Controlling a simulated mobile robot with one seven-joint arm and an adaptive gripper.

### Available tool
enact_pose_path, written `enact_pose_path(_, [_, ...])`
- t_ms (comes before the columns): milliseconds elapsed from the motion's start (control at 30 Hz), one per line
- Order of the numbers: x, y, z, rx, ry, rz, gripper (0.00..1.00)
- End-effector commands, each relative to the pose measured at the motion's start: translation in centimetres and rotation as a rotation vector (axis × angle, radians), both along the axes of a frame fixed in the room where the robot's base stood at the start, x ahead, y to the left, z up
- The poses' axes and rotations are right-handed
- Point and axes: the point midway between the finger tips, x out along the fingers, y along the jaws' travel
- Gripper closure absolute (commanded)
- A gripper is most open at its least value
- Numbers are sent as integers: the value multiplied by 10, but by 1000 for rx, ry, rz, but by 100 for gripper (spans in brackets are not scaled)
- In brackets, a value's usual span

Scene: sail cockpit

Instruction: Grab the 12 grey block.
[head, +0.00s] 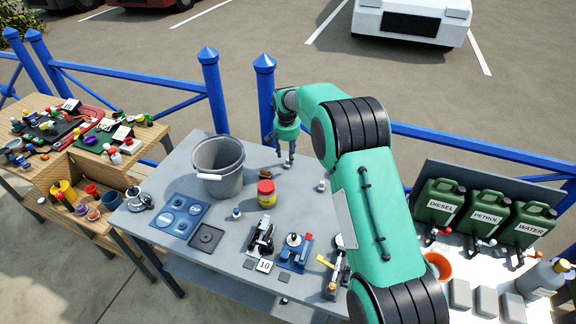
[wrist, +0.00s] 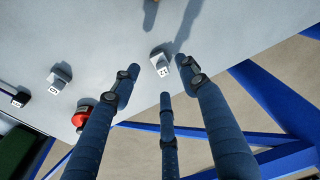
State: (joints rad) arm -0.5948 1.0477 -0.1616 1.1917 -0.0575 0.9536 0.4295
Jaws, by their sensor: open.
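In the wrist view a small grey block (wrist: 160,60) with a white number label stands on the grey table. The label looks like 12, small and turned over. My gripper (wrist: 160,80) has its three fingers spread, with nothing between them. The block lies just beyond the fingertips, apart from them. In the head view my gripper (head: 289,160) points down over the far edge of the table. A small pale grey piece (head: 321,186) stands to its right and nearer; I cannot tell whether it is the same block.
In the wrist view, another labelled block (wrist: 60,78), a dark labelled block (wrist: 19,99) and a red object (wrist: 82,116) lie to the left. A blue railing (head: 210,90) runs behind.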

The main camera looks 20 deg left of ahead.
Motion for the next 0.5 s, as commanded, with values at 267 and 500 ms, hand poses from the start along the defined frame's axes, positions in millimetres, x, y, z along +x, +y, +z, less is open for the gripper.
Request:
enact_pose_path(267, [0, 0, 0, 0, 0, 0, 56])
enact_pose_path(500, [2, 0, -9, 0, 0, 0, 56])
